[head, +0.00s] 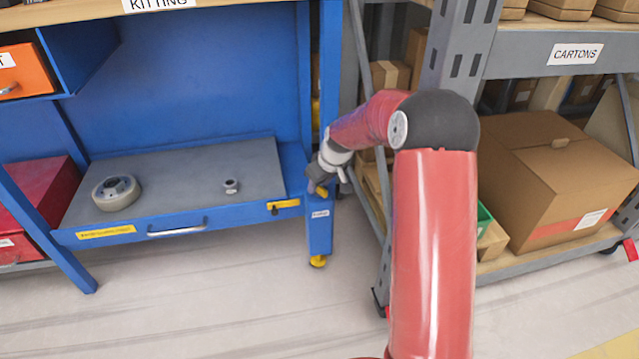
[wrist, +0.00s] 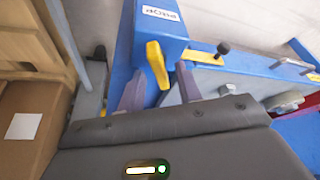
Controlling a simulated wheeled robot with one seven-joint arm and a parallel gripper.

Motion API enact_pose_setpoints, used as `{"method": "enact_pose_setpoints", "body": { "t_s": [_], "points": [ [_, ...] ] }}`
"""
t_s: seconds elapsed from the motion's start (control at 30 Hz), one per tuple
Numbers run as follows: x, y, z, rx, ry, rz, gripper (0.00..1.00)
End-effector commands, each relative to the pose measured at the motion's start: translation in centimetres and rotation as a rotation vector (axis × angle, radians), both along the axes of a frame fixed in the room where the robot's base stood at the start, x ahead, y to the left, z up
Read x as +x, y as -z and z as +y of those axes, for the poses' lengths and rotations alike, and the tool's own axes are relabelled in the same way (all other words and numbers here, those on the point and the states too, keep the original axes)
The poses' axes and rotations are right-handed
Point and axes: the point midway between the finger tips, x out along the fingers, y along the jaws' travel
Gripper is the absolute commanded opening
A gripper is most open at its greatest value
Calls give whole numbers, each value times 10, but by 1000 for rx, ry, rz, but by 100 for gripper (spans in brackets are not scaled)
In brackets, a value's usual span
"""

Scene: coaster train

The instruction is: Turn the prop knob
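The prop knob (wrist: 158,65) is a yellow lever-shaped handle on a blue bench post with an upside-down PROP label (wrist: 160,13) in the wrist view. In the head view the knob (head: 321,191) shows just below my gripper (head: 317,180), above the same label (head: 320,213). In the wrist view my gripper (wrist: 160,80) is open, its two grey fingers apart. The knob stands between the fingertips, with a narrow gap visible on each side. Whether the fingers overlap it in depth is hard to tell.
The blue bench has a grey-topped drawer (head: 180,180) with a tape roll (head: 116,193) and a small nut-like part (head: 231,186). A grey rack post (head: 460,45) and a carton (head: 560,185) stand close on the right. The floor in front is clear.

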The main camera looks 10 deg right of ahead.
Motion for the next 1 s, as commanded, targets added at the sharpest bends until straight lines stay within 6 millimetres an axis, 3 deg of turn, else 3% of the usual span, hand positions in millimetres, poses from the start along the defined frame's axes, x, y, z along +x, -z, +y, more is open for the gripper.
{"method": "enact_pose_setpoints", "body": {
  "t_s": [0.4, 0.77, 1.0],
  "points": [
    [-21, -61, -12, -1, 2, -4, 35],
    [-25, -69, -13, 0, 0, -1, 35],
    [-24, -69, -9, 10, 83, 37, 62]
  ]
}}
